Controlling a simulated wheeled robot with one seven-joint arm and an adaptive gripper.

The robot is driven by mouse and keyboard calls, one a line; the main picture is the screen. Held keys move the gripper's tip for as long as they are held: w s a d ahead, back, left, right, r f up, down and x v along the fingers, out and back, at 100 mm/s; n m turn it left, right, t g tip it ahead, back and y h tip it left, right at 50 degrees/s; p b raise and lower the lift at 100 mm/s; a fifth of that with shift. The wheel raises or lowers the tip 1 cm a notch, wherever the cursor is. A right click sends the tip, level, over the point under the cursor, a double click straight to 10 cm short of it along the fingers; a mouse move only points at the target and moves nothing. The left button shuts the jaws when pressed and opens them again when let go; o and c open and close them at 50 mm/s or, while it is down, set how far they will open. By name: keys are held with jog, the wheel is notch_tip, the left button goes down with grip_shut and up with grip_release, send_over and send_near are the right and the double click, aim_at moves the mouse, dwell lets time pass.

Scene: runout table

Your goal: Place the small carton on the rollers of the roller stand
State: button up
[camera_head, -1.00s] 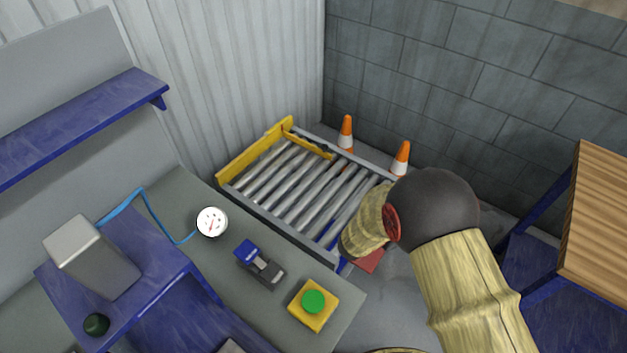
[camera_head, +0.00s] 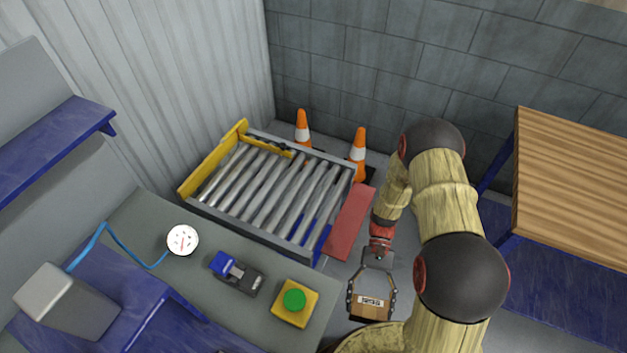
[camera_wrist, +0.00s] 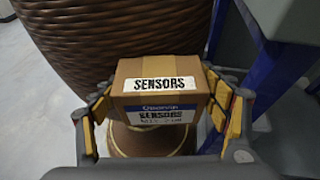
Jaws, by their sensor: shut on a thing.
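The small carton (camera_head: 370,307) is brown cardboard with a white label. In the wrist view the carton (camera_wrist: 160,84) shows "SENSORS" labels and sits between the yellow-padded fingers. My gripper (camera_head: 371,298) is shut on it, and it also fills the lower part of the wrist view (camera_wrist: 165,115). The gripper holds the carton to the right of the grey bench, apart from the rollers. The roller stand (camera_head: 222,215) has bare metal rollers (camera_head: 272,190), a grey frame and a yellow guard at its left and back. Nothing lies on the rollers.
A red panel (camera_head: 351,222) is at the stand's right end. Two orange cones (camera_head: 303,128) stand behind it. A wooden-topped table (camera_head: 575,180) is at right.

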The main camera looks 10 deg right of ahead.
jog(key=w+a+r+m+t+y, duration=0.3)
jog(key=w+a+m+t+y, duration=0.6)
jog(key=w+a, duration=0.4)
jog(key=w+d+r+m+t+h, duration=0.1)
jog(key=w+d+r+m+t, duration=0.1)
jog(key=w+m+t, duration=0.6)
jog(key=w+d+r+m+t+h, duration=0.1)
jog(key=w+d+r+m+t, duration=0.15)
jog(key=w, duration=0.85)
jog(key=shift+m+t+h, duration=0.3)
jog(key=shift+m+t, duration=0.05)
jog(key=shift+m, duration=0.2)
jog(key=w+a+f+b, duration=0.1)
jog(key=w+a+f, duration=0.1)
jog(key=w+f, duration=0.1)
jog(key=w+a+f+b, duration=0.1)
jog(key=w+a+f, duration=0.1)
jog(key=w, duration=0.3)
jog(key=w+a+f+b, duration=0.2)
jog(key=w+f, duration=0.2)
jog(key=shift+w+a+f, duration=0.15)
jog(key=shift+f, duration=0.15)
jog(key=shift+w+a+f, duration=0.1)
jog(key=shift+w+f, duration=0.05)
jog(key=shift+f, duration=0.1)
jog(key=shift+w+a+f+b, duration=0.15)
jog(key=shift+f+b, duration=0.6)
jog(key=shift+f, duration=0.85)
